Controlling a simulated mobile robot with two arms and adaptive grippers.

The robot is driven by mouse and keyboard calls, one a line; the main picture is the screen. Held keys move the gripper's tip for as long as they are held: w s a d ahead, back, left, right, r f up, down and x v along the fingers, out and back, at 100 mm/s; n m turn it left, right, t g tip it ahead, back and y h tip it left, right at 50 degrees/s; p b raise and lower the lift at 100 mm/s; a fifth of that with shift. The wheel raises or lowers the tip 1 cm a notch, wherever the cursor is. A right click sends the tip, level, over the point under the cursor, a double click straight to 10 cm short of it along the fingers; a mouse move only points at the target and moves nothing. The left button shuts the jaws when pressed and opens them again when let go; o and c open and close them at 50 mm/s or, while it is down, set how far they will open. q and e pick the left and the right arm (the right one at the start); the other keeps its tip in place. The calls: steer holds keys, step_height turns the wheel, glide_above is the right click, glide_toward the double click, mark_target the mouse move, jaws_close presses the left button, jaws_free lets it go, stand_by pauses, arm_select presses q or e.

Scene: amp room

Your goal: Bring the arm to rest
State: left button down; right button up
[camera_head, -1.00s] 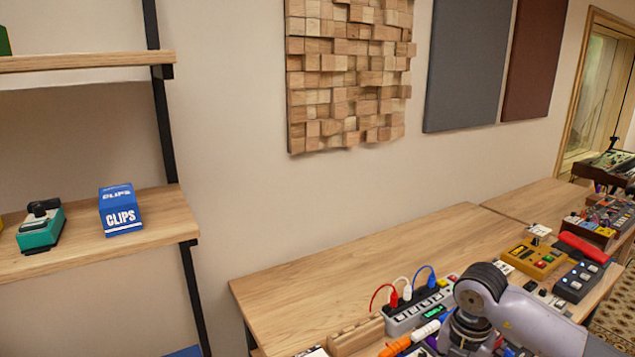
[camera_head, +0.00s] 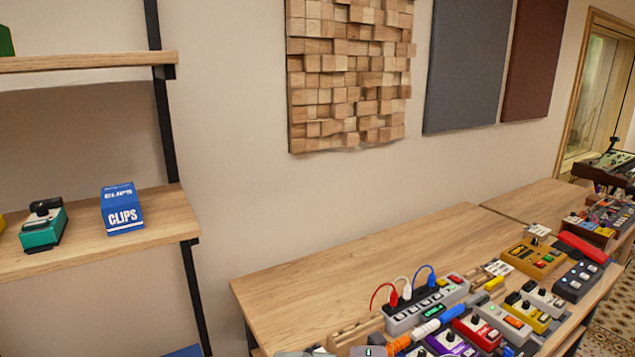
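Neither gripper shows clearly in the head view now. A small grey piece of my arm shows at the bottom edge, in front of the wooden table (camera_head: 330,262). No fingertips are visible, so I cannot see whether either gripper holds anything.
A grey power strip (camera_head: 428,305) with red, white and blue cables stands on the table among several pedals, including a yellow one (camera_head: 533,257). At left, a wooden shelf (camera_head: 165,215) holds a blue CLIPS box (camera_head: 122,209) and a teal pedal (camera_head: 43,230). The table's back left is clear.

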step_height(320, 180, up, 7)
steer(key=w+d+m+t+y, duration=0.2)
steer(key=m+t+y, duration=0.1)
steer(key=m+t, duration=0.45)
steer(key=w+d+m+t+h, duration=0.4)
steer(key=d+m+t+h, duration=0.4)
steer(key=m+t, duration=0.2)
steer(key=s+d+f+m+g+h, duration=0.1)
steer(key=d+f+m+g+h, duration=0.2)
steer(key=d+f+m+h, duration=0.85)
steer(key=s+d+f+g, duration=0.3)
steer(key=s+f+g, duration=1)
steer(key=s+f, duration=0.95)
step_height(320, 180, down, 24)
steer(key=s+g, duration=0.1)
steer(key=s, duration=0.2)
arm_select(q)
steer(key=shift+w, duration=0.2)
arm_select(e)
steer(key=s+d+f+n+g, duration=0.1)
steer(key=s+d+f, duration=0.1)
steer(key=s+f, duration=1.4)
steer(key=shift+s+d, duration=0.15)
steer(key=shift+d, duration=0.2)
